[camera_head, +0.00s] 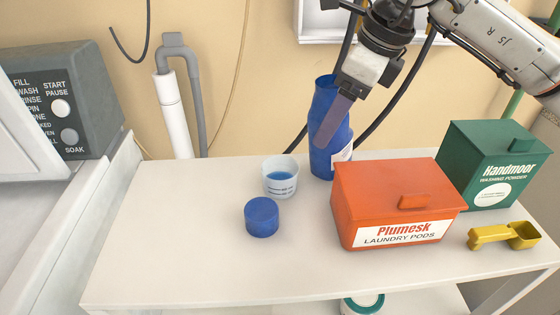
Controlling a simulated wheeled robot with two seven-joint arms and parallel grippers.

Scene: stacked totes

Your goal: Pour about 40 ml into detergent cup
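The detergent cup (281,187) is a clear measuring cup with dark marks, standing upright on the white table. Blue liquid shows inside it; I cannot read the level exactly. A blue cap (262,217) sits just in front of the cup. A blue bottle (321,158) with a white label stands upright near the table's back edge, behind the cup and to its right. My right gripper (334,122) reaches down over the bottle. One finger lies across the bottle's front; the other is hidden, so its grip is unclear. My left gripper is out of view.
An orange Plumesk box (384,190) stands right of the cup. A green Handmoor box (488,150) and a yellow scoop (505,236) are farther right. A washing machine (62,110) is at the left. The table's left and front left are clear.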

